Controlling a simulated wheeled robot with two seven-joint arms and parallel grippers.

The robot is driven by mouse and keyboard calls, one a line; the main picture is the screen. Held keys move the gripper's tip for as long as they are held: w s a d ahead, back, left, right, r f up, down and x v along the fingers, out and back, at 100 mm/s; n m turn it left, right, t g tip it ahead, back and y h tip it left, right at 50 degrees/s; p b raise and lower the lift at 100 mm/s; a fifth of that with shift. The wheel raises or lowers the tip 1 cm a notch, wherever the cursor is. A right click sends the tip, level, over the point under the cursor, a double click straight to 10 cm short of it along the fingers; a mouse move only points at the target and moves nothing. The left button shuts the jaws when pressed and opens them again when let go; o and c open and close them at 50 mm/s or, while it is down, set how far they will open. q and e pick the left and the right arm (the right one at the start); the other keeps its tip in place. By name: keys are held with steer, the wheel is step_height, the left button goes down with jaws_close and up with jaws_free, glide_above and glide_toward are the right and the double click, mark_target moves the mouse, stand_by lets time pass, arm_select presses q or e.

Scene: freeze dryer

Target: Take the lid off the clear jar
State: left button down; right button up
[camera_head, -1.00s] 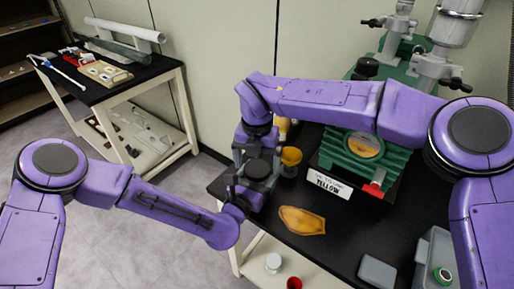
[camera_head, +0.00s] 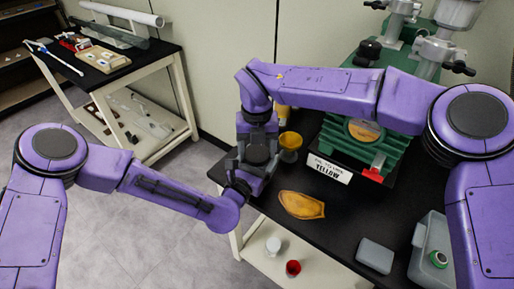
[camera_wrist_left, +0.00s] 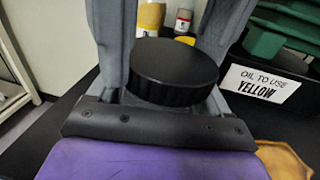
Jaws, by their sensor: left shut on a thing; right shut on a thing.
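The black round lid (camera_wrist_left: 172,68) lies level in the left wrist view, with grey fingers along both sides of it. In the head view the lid (camera_head: 257,150) shows as a dark disc between my grippers. My right gripper (camera_head: 257,140) reaches in from the far side and is shut on the lid. My left gripper (camera_head: 243,178) comes in from the lower left and is shut on the clear jar. The jar's body is hidden under the lid and behind the gripper parts. I cannot tell whether lid and jar touch.
A green machine (camera_head: 362,145) with a YELLOW sign (camera_head: 330,169) is behind. A grey box (camera_head: 376,256) lies front right.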

steer(key=o, duration=1.2)
steer(key=shift+c, duration=0.2)
step_height(320, 180, up, 5)
steer(key=shift+f, duration=0.1)
steer(key=shift+c, duration=0.3)
step_height(320, 180, up, 3)
steer(key=m, duration=0.3)
steer(key=shift+s+f, duration=0.1)
steer(key=shift+f, duration=0.1)
step_height(320, 180, down, 7)
steer(key=shift+f, duration=0.2)
steer(key=shift+c, duration=0.3)
